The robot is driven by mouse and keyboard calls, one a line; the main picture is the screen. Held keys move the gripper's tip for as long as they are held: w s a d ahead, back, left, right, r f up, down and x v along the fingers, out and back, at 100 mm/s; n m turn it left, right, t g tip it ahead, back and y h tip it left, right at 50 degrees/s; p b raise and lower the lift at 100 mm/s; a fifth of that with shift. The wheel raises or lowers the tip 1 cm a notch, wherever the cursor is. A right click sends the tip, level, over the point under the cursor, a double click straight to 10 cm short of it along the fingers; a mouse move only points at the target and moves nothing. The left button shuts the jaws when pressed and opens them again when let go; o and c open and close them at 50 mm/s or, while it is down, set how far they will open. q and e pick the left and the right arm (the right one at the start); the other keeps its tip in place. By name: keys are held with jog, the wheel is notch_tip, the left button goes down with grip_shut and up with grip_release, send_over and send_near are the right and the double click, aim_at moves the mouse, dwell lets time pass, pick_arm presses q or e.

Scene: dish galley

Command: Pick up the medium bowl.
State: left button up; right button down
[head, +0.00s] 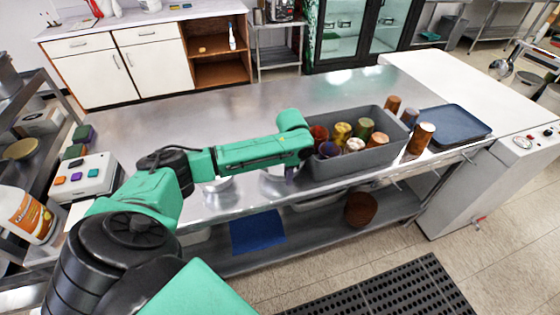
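My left arm reaches across the steel counter, with its gripper (290,174) pointing down near the front edge, just left of the grey bin. Its fingers are small and partly hidden by my arm, so I cannot tell whether they are open or shut. A pale, shiny bowl-like shape (272,186) is right beside the fingers, partly covered by my arm. Another pale bowl-like shape (218,185) stands further left at the front edge. I cannot tell which is the medium bowl, nor whether the fingers touch one. My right gripper is out of view.
A grey bin (345,176) holds several coloured cups; more cups stand behind and right of it. A blue tray stack (455,121) lies further right. The lower shelf carries a blue mat (257,231) and brown round ware (361,209). The counter's back middle is clear.

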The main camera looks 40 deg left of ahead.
pick_arm(q)
grip_shut()
jog(key=shift+s, duration=0.1)
jog(key=shift+d, duration=0.1)
dwell(1.0)
